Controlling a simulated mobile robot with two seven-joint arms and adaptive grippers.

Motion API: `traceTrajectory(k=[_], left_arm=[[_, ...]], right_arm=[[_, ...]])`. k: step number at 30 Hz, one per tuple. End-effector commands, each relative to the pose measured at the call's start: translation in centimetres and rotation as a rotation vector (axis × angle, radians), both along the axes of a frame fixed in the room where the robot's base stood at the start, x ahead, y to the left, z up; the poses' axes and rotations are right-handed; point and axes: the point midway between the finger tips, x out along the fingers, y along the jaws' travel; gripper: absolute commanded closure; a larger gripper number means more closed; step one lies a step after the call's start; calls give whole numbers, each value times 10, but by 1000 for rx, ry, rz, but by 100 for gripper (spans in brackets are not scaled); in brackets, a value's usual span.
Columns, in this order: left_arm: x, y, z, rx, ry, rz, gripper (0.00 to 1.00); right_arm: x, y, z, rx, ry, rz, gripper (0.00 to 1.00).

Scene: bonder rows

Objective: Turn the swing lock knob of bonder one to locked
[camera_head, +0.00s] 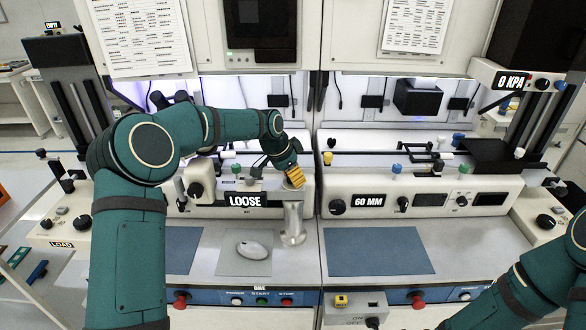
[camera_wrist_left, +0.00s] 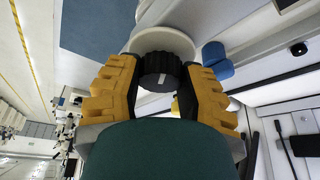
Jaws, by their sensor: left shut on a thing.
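My left gripper (camera_head: 295,177) reaches down over the right front of bonder one (camera_head: 262,184), the left machine. In the left wrist view, its yellow fingers (camera_wrist_left: 159,68) are shut on a black ribbed knob (camera_wrist_left: 158,80) with a pale mark. The knob sits at a pale round base (camera_wrist_left: 165,40). In the head view the fingers hide the knob, above a silver post (camera_head: 293,225). A sign reading LOOSE (camera_head: 245,200) is on the front beside it. My right arm shows at the lower right; its gripper is out of view.
Bonder two (camera_head: 420,190), with a 60 MM sign (camera_head: 368,201), stands to the right. A blue mat (camera_head: 378,250) lies on the right bench. Buttons line the bench's front edge.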

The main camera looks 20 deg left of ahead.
Motion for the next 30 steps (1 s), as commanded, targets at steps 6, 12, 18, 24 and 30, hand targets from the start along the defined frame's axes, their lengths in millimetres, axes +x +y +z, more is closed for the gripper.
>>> traceTrajectory(k=[6,12,18,24,30], left_arm=[[-1,-1,-1,-2,6,-195,97],[-1,-1,-2,-1,7,-347,97],[-1,-1,-2,0,7,-452,97],[-1,-1,-3,0,6,-509,97],[-2,-1,-3,1,6,-528,96]], right_arm=[[-1,-1,17,3,1,0,100],[-1,-1,26,4,0,0,100],[-1,-2,32,5,0,0,100],[-1,-2,35,6,0,0,100],[-1,-2,36,6,0,0,100]])
